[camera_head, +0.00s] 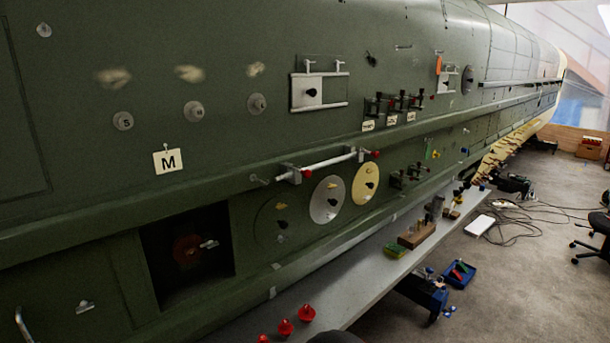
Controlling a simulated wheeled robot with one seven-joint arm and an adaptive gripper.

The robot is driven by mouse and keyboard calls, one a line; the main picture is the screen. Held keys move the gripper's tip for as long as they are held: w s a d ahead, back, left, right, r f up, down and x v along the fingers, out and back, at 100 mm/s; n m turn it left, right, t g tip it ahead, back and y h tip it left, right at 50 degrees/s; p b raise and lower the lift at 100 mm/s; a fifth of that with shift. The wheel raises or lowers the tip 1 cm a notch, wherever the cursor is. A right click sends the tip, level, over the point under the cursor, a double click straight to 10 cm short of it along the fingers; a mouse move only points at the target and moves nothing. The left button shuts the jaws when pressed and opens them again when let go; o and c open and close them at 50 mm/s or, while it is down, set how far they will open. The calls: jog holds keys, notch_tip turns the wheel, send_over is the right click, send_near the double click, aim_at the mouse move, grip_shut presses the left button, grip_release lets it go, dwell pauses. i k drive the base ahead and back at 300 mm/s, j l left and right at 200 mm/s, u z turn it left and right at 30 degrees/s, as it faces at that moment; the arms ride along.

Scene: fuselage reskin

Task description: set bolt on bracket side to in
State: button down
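A long silver rod (330,163) runs along a ledge of the green fuselage side, held by small bracket blocks (291,173). Red tips show at the block (307,173) and at the rod's right end (376,153). A small grey pin (260,180) sticks out left of the left block. I cannot tell which of these parts is the named bolt, or whether it is in or out. My gripper is not in view.
A grey shelf (350,290) below the fuselage carries red knobs (286,327), a wooden block (416,232) and a green tray (396,251). A blue tray (459,274) and cables (520,228) lie on the floor. Open floor is at right.

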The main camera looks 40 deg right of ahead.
aim_at(376, 154)
jog(key=z, duration=1.5)
